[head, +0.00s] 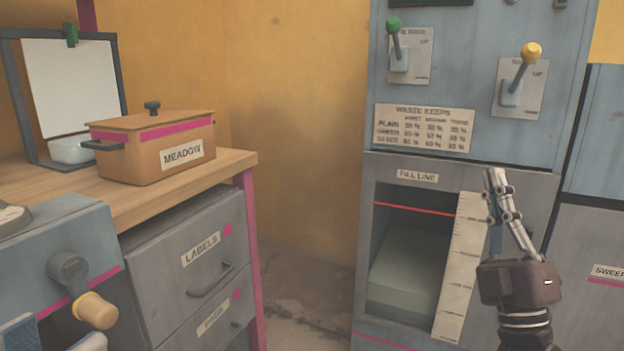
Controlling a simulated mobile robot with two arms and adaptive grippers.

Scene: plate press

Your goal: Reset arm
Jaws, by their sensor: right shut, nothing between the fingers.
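My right gripper (497,182) is at the right, pointing up, with its fingers together and nothing between them. It is in front of the grey-blue machine, by the white ruler strip (461,262) beside the fill-line opening; I cannot tell whether it touches the strip. Two blue-grey pieces at the bottom left edge look like the fingertips of my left gripper (55,339); the rest is cut off. The machine has a green-knobbed lever (395,38) and a yellow-knobbed lever (522,72), both tilted upward. Which part the task's arm is cannot be told.
A brown box marked MEADOW (170,172) stands on the wooden counter (233,163) above the LABELS drawer (195,265). A grey device with a cream-knobbed crank (95,310) is at the lower left. A grey-green block (400,275) lies inside the opening. The floor gap between is free.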

